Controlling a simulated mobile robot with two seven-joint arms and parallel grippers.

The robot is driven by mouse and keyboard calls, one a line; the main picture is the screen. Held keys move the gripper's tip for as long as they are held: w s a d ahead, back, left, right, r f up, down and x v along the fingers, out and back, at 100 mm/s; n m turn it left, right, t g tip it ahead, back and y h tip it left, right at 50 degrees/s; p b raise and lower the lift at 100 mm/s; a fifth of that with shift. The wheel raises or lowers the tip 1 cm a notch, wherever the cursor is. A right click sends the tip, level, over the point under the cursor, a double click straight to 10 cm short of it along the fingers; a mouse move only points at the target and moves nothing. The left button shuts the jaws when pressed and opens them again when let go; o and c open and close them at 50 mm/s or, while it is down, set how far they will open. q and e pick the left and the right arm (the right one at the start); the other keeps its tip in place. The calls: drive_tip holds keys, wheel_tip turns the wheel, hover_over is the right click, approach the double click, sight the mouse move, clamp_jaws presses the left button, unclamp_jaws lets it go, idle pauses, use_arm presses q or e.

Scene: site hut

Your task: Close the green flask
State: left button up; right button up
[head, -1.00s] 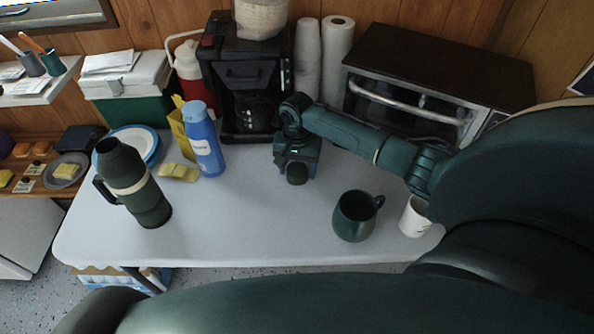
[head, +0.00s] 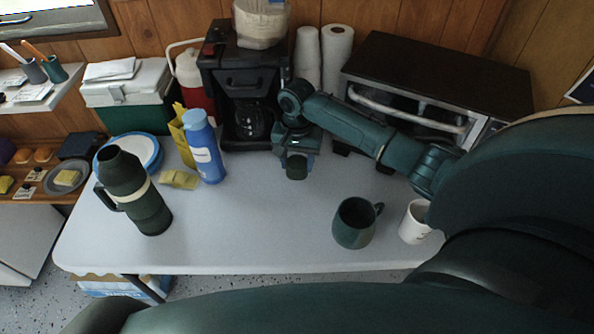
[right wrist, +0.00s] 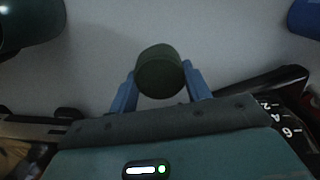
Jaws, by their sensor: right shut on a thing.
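The green flask (head: 139,196) stands upright at the left of the table in the head view. It is dark green with a cream band and a side handle, and its dark top appears uncapped. My right gripper (head: 296,172) is in front of the coffee maker, well to the right of the flask. In the right wrist view, its two blue fingers are shut on a dark green round cap (right wrist: 160,72), held above the table. My left gripper is not in view.
A green mug (head: 353,224) and white cup (head: 414,222) are at the right. The coffee maker (head: 240,80) and toaster oven (head: 440,75) line the back. The table's middle is clear.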

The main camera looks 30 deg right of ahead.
sight(297, 162)
wheel_tip(297, 162, up, 5)
drive_tip(key=shift+f, duration=0.15)
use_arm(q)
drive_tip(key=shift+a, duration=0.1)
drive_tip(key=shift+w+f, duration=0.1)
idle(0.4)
